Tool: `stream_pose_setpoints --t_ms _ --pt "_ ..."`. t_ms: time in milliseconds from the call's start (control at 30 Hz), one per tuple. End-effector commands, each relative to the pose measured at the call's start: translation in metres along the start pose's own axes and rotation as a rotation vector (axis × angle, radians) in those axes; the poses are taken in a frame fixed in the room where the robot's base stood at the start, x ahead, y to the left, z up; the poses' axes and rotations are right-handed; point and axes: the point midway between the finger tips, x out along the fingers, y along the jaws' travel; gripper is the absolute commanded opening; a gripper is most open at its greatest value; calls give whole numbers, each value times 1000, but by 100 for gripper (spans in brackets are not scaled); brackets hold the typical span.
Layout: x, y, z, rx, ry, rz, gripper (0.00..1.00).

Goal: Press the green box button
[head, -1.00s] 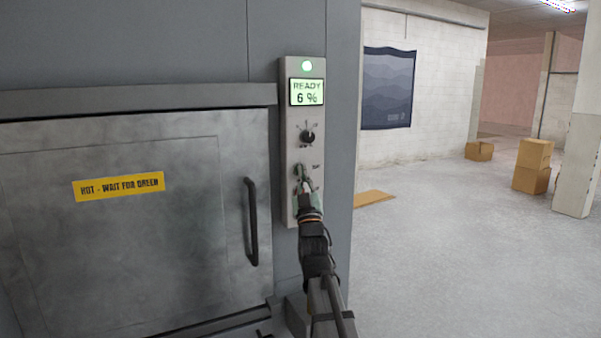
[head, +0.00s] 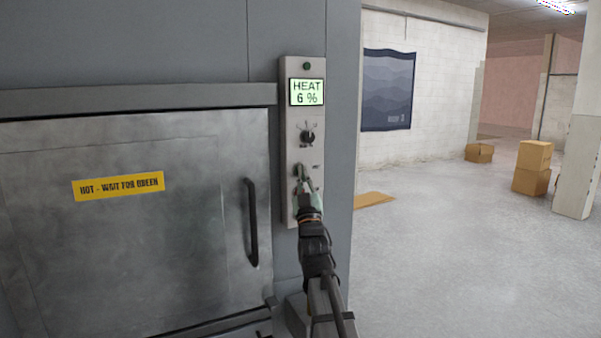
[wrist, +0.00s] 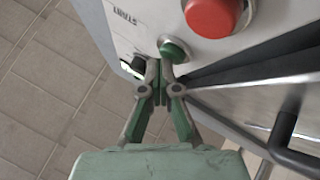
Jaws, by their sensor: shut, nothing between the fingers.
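A green round button (wrist: 174,50) sits on the light control panel (wrist: 150,12) in the wrist view. A larger red button (wrist: 213,15) is beside it, and a START label is printed nearby. My gripper (wrist: 160,72) is shut and empty, its fingertips at the green button's lower left edge; I cannot tell if they touch it. In the head view my gripper (head: 302,174) is at the lower part of the panel (head: 290,205) and hides the buttons there.
A black knob (head: 307,137) is on the panel above my gripper. A metal door (head: 130,250) with a black handle (head: 252,220) and a yellow hot-warning label (head: 118,186) is at left.

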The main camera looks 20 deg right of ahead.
Motion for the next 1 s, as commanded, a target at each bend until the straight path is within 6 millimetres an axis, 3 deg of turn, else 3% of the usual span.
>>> stream_pose_setpoints --t_ms 667,1000 --pt "-11 8 -7 0 0 0 0" --pt "-30 20 -20 -1 0 0 0"
